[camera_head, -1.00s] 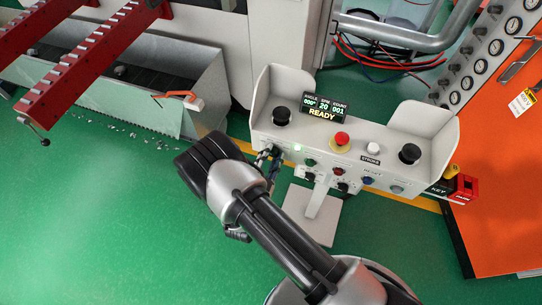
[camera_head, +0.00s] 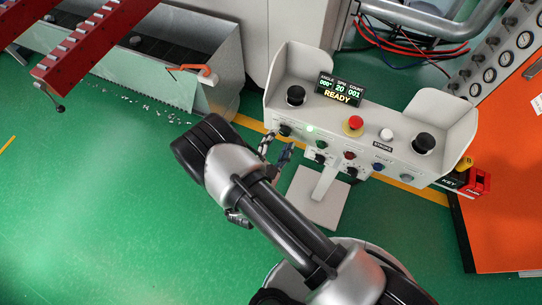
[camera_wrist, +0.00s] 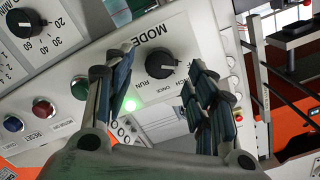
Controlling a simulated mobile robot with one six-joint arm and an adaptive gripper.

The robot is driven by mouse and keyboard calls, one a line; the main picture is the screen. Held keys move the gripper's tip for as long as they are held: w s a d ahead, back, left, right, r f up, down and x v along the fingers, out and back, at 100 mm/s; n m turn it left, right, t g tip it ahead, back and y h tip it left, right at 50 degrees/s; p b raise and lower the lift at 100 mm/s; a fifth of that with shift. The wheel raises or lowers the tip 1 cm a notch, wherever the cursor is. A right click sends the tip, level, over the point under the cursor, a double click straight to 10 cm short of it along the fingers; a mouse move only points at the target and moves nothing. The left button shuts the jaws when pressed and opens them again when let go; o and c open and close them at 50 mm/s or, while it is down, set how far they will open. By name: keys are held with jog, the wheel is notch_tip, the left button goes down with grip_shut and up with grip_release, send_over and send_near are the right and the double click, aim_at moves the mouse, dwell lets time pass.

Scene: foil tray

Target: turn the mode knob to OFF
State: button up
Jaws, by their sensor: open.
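The mode knob (camera_wrist: 160,62) is a black round knob on the white panel, seen close in the wrist view with MODE, RUN, INCH and ONCE printed around it. A small white mark shows at the knob's right edge. No OFF label is readable. In the head view the knob (camera_head: 285,130) is at the left end of the control box's front. My gripper (camera_head: 275,153) is open and empty just below it. In the wrist view the fingers of my gripper (camera_wrist: 161,68) appear on either side of the knob, without visible contact.
The control box (camera_head: 396,162) carries a READY display (camera_head: 338,90), a red emergency button (camera_head: 353,125), black palm buttons and several small buttons.

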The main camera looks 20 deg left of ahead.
jog(key=s, duration=0.9)
jog(key=shift+a+r, duration=0.3)
